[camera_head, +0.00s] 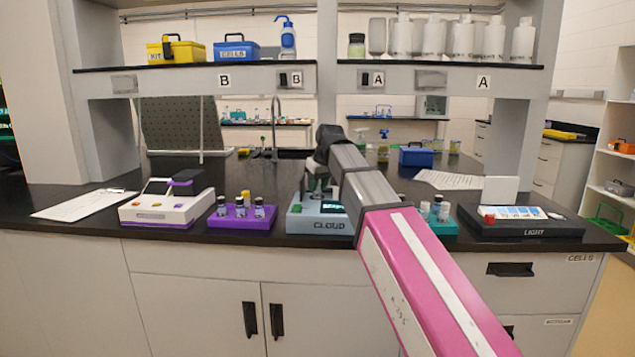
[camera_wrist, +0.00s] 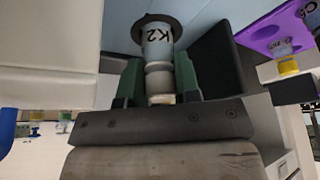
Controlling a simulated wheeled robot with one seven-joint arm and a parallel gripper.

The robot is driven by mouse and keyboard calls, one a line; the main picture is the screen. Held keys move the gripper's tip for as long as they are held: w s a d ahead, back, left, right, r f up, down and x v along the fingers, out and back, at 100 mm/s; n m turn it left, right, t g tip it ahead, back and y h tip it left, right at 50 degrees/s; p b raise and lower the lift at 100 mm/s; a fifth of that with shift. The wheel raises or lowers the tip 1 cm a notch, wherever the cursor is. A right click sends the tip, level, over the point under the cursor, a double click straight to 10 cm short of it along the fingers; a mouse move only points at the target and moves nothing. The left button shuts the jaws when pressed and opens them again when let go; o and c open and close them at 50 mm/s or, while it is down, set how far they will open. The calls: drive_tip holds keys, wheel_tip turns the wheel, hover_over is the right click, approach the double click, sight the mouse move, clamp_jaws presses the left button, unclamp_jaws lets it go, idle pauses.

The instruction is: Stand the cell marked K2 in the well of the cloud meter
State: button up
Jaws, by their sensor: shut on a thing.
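The cloud meter (camera_head: 318,226) is a light blue box labelled CLOUD on the bench, partly covered by my arm in the head view. Its light blue top (camera_wrist: 118,28) and the dark ring of its well (camera_wrist: 138,33) show in the wrist view, which looks upside down. My gripper (camera_wrist: 158,78) is shut on the cell marked K2 (camera_wrist: 158,50), with a green finger on each side. The cell's far end is at the dark ring, which appears around it. How deep it sits I cannot tell. In the head view the cell is hidden.
A purple rack (camera_head: 228,222) with several cells stands left of the meter. A white and purple instrument (camera_head: 160,212) is further left. A teal rack (camera_head: 447,228) and a black LIGHT box (camera_head: 520,228) stand to the right. A shelf (camera_head: 210,67) crosses above.

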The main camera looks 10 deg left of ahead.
drive_tip(key=shift+f, duration=0.15)
drive_tip(key=o, duration=1.1)
drive_tip(key=shift+o, duration=1.1)
drive_tip(key=shift+v, duration=1.7)
drive_tip(key=shift+o, duration=0.8)
drive_tip(key=shift+s+r, duration=0.1)
drive_tip(key=shift+r, duration=0.6)
drive_tip(key=shift+v, duration=1.1)
drive_tip(key=shift+d, duration=0.1)
